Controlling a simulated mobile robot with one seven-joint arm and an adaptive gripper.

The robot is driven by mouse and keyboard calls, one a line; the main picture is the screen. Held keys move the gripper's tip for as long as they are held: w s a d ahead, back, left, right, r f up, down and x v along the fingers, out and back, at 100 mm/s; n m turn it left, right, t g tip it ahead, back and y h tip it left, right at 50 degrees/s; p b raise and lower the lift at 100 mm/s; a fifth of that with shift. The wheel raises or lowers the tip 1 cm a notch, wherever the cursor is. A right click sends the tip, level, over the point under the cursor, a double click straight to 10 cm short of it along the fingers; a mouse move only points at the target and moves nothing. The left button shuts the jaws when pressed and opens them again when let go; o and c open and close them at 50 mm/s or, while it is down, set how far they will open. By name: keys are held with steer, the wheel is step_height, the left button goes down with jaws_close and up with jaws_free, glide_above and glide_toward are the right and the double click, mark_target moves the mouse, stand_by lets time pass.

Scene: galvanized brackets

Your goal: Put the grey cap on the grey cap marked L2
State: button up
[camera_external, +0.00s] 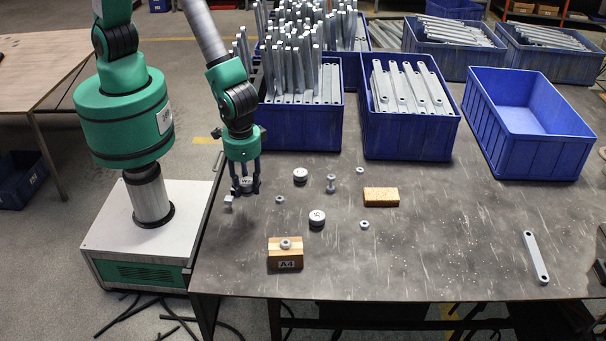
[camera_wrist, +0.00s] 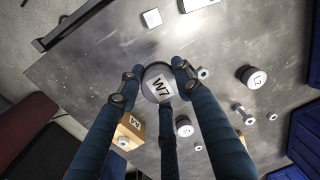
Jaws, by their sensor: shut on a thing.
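My gripper (camera_external: 246,190) is shut on a grey cap with a white label (camera_external: 247,181), at the left part of the table. In the wrist view the held cap (camera_wrist: 158,83) sits between dark blue fingers and its label reads W7. A second grey cap (camera_external: 300,174) stands to the right of my gripper; in the wrist view this cap (camera_wrist: 252,77) has a label that seems to start with L, but I cannot read it surely. A third grey cap (camera_external: 317,219) stands nearer the front; its label is unclear in the wrist view (camera_wrist: 184,126).
A wooden block labelled A4 (camera_external: 285,262) carries a small nut. A bolt (camera_external: 331,183), small nuts (camera_external: 364,225), a tan block (camera_external: 380,197) and a pale small block (camera_external: 228,201) lie around. A metal bar (camera_external: 535,257) lies right. Blue bins (camera_external: 410,145) line the back.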

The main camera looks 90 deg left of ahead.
steer(key=a+p, duration=0.2)
steer(key=a, duration=2)
steer(key=shift+s, duration=0.45)
steer(key=shift+f, duration=0.15)
steer(key=b, duration=0.1)
glide_above(300, 171)
steer(key=shift+w+d+f, duration=0.1)
steer(key=shift+d+f, duration=0.1)
steer(key=shift+f, duration=0.55)
steer(key=shift+f, duration=0.1)
steer(key=shift+f+b, duration=0.6)
steer(key=shift+f, duration=1.05)
steer(key=shift+f, duration=0.15)
